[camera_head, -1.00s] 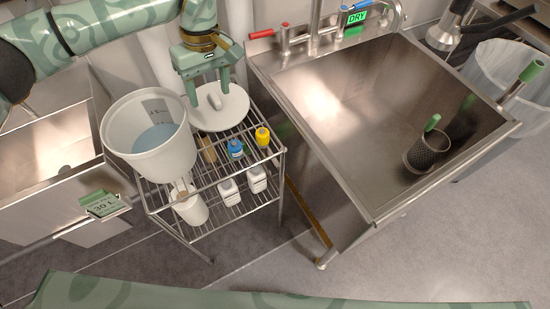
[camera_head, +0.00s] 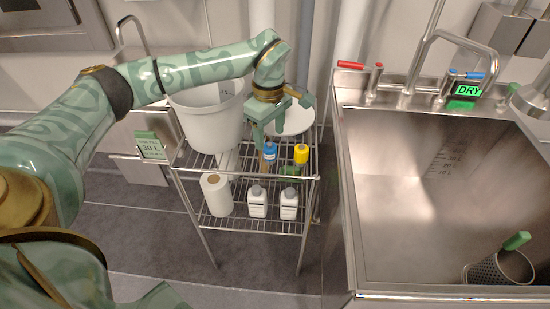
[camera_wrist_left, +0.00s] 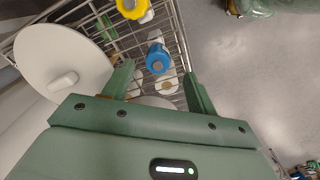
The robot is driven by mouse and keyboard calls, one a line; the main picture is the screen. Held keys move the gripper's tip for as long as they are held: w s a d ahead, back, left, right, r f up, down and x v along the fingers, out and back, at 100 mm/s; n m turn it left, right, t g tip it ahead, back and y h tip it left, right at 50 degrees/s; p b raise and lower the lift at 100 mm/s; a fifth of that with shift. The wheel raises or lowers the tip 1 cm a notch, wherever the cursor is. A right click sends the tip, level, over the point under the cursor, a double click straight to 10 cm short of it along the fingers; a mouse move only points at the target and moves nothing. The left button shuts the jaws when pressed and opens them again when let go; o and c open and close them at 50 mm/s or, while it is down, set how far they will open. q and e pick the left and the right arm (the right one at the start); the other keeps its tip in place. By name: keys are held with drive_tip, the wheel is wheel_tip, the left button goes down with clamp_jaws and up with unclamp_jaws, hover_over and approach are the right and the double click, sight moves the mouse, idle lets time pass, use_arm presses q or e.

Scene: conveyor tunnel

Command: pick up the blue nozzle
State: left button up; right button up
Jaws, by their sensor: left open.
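The blue nozzle (camera_head: 269,151) stands upright on the upper shelf of the wire rack (camera_head: 246,224), to the left of a yellow nozzle (camera_head: 301,153). My left gripper (camera_head: 280,130) is open and empty above the blue nozzle, its fingers pointing down. In the left wrist view, the blue nozzle (camera_wrist_left: 157,60) shows from above, between and just beyond the open fingertips (camera_wrist_left: 158,76). No contact shows. The yellow nozzle (camera_wrist_left: 133,8) lies farther off at the top edge there. My right gripper is not in view.
A white bucket (camera_head: 207,122) stands left on the rack, and a white round lid (camera_wrist_left: 60,62) lies beside the nozzles. Two white bottles (camera_head: 258,202) and a paper roll (camera_head: 215,194) sit on the lower shelf. A steel sink (camera_head: 420,240) stands to the right.

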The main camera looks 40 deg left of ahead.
sight(270, 145)
use_arm(q)
wheel_tip(270, 145, down, 2)
drive_tip(key=shift+f, duration=0.1)
wheel_tip(270, 145, down, 2)
drive_tip(key=shift+a+f+b, duration=0.1)
drive_tip(key=shift+b, duration=0.95)
drive_tip(key=f+b, duration=0.1)
drive_tip(key=f, duration=0.2)
drive_tip(key=shift+w+b, duration=0.2)
drive_tip(key=shift+b, duration=0.15)
drive_tip(key=shift+r, duration=0.15)
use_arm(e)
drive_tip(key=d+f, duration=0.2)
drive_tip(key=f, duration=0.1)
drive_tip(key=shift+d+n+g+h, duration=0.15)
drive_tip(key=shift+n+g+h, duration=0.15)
use_arm(q)
drive_tip(key=c, duration=1.1)
